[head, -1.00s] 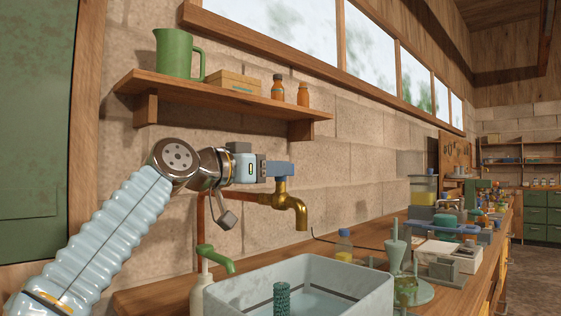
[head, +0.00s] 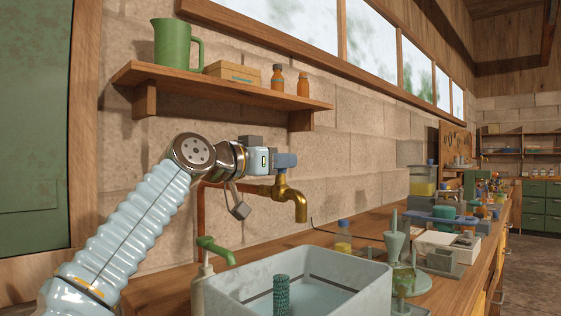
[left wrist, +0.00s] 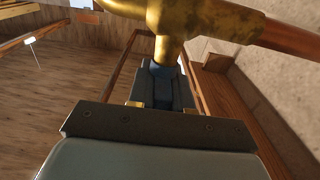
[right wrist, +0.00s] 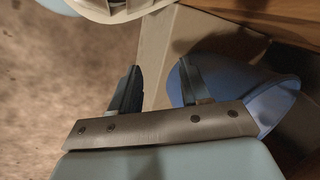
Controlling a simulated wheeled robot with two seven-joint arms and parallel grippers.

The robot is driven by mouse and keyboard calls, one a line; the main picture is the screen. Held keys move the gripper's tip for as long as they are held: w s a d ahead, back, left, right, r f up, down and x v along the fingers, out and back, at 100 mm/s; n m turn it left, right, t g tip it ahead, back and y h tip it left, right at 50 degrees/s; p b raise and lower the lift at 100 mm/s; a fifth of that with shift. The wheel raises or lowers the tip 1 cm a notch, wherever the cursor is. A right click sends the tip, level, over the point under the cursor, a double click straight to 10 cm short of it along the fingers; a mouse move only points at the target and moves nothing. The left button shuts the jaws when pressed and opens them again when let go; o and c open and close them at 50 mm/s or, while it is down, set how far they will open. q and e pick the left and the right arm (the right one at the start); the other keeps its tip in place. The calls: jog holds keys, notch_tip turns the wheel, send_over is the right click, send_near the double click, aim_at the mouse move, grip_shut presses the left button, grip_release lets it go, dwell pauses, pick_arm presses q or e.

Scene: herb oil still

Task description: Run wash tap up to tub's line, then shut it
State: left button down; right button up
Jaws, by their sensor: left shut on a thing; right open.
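The brass wash tap (head: 289,197) comes out from the block wall, and its spout hangs over the grey tub (head: 235,293). My left gripper (head: 283,161) is shut on the tap's blue handle, just above the tap body. The left wrist view shows the blue handle (left wrist: 160,70) between the fingers, with the brass body (left wrist: 205,18) close by. A dark line (head: 345,284) runs along the tub's inner wall. Pale water (head: 318,297) shows low in the tub, below that line. I see no clear stream under the spout. My right gripper (right wrist: 157,88) is open and empty.
A green ribbed cylinder (head: 281,294) stands in the tub. A green-topped pump bottle (head: 205,265) is left of it. Bottles and green apparatus (head: 396,240) crowd the bench at right. A shelf (head: 220,91) hangs above my left arm. A blue rounded object (right wrist: 270,105) is beside my right gripper.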

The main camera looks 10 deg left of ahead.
pick_arm(q)
jog(key=shift+y, duration=0.3)
jog(key=n+t+y, duration=0.2)
jog(key=y, duration=0.1)
jog(key=shift+d+n, duration=0.15)
jog(key=shift+n, duration=0.25)
jog(key=n+y+b, duration=0.1)
jog(key=n+y, duration=0.1)
jog(key=y, duration=0.1)
jog(key=shift+t+y, duration=0.3)
jog(key=shift+t, duration=0.1)
jog(key=shift+n+y+b, duration=0.4)
jog(key=shift+n+y, duration=0.7)
jog(key=shift+y, duration=0.5)
jog(key=c, duration=1.1)
grip_release()
jog(key=shift+a, duration=0.2)
